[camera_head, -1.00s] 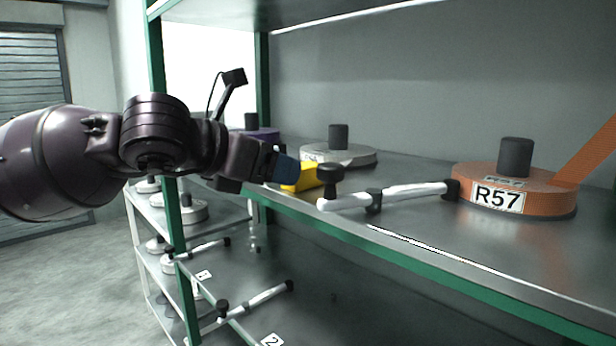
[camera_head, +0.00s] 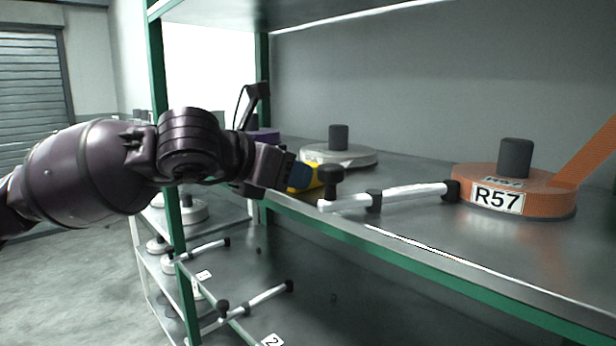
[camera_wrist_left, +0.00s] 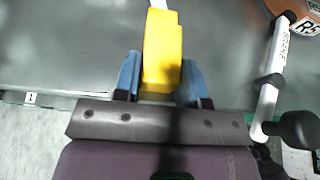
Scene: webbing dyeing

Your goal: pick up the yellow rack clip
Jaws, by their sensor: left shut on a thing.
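The yellow rack clip (camera_head: 304,178) is on the shelf's front edge, left of the black knob of a white bar. My left gripper (camera_head: 299,177) reaches it from the left, its blue fingers at the clip's near end. In the left wrist view the yellow clip (camera_wrist_left: 162,52) stands between the two blue fingers of my left gripper (camera_wrist_left: 160,82), which is shut on it. Part of the clip is hidden behind the fingers in the head view. My right gripper is not in view.
A white bar with black knobs (camera_head: 415,190) lies just right of the clip. An orange webbing roll labelled R57 (camera_head: 540,200) stands farther right, and a grey-white roll (camera_head: 352,158) behind. A green upright (camera_head: 157,85) is beside my arm.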

